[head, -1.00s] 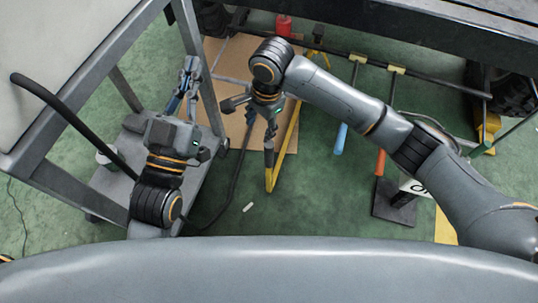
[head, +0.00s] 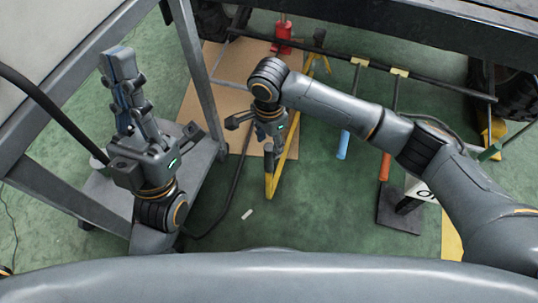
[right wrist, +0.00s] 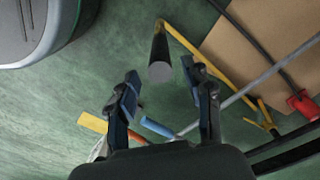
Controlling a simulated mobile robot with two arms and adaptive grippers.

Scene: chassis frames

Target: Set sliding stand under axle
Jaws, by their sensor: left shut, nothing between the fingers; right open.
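A yellow stand (head: 289,142) with a long bar and a dark grip end lies low over the green floor, reaching toward the dark axle bar (head: 350,62) under the chassis. I take it for the sliding stand. In the right wrist view its dark round grip (right wrist: 160,71) points up between my fingers, apart from both. My right gripper (head: 270,140) is open above it; its fingers are mostly hidden in the head view, but show in the right wrist view (right wrist: 163,80). My left gripper (head: 117,55) is shut and empty, raised at the left by the cart.
A grey metal cart (head: 200,75) stands left. A brown board (head: 205,105) lies on the floor with a red block (head: 283,38) near it. Blue (head: 343,145) and orange (head: 385,167) handles stick out on the right. The floor in front is mostly clear.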

